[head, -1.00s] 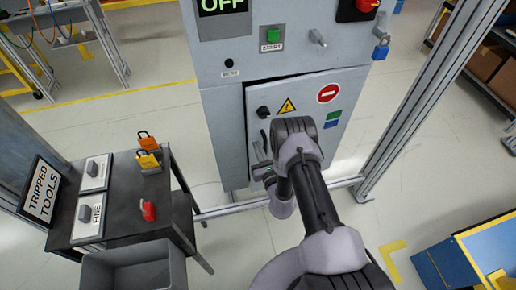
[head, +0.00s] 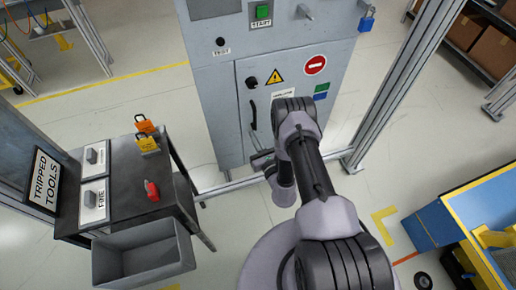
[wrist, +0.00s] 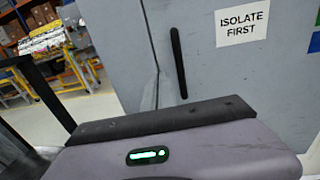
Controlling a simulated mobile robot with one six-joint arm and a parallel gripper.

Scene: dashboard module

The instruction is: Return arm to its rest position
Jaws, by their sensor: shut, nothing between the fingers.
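My arm reaches up the middle of the head view toward the grey cabinet (head: 217,110). My gripper (head: 262,160) is beside the lower part of the cabinet door (head: 300,85), small and partly hidden by my wrist. It is shut and empty. The wrist view shows my gripper's purple-grey housing with a green light across the bottom; no fingertips show there. The door's black handle (wrist: 178,62) stands beyond it, apart from the housing, beside a white "ISOLATE FIRST" label (wrist: 248,26). The door looks closed or nearly so.
A metal frame post (head: 405,85) is right of the cabinet. A blue-yellow bench (head: 440,222) is lower right.

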